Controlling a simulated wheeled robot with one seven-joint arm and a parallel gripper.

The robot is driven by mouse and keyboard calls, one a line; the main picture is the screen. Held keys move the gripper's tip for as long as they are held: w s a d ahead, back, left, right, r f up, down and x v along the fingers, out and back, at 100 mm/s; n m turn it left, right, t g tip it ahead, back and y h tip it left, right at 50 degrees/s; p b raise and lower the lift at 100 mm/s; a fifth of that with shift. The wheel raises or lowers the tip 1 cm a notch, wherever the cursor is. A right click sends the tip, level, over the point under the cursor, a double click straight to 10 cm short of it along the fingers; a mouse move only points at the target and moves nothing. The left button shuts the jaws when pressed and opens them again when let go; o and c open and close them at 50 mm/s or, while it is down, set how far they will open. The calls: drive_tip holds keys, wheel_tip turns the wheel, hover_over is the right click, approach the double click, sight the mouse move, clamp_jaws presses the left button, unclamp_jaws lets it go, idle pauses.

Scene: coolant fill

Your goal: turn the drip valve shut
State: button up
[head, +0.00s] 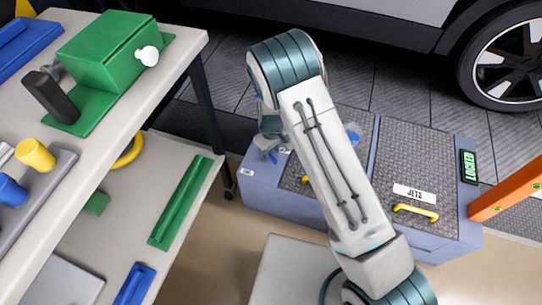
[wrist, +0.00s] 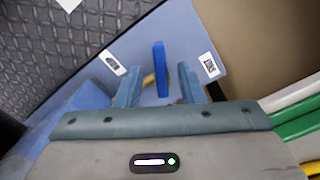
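A blue lever (wrist: 161,68) stands out from the side wall of the blue chest (wrist: 195,35) in the wrist view, with a small yellow part (wrist: 148,80) beside its base. I take this to be the drip valve. My gripper (wrist: 160,88) is open, with one finger on each side of the lever and a visible gap on both sides. I cannot tell how deep the lever lies between the fingers. In the head view my gripper (head: 268,152) is at the chest's left end, and the lever cannot be made out there.
The chest (head: 270,195) has grey textured lids, one labelled JETS, a yellow handle (head: 416,212) and a green display (head: 469,167). A cart (head: 185,75) with a green box (head: 105,50) stands left. An orange bar (head: 508,200) is right; a car wheel (head: 505,60) is behind.

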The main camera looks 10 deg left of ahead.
drive_tip(key=shift+f, duration=1.25)
clamp_jaws()
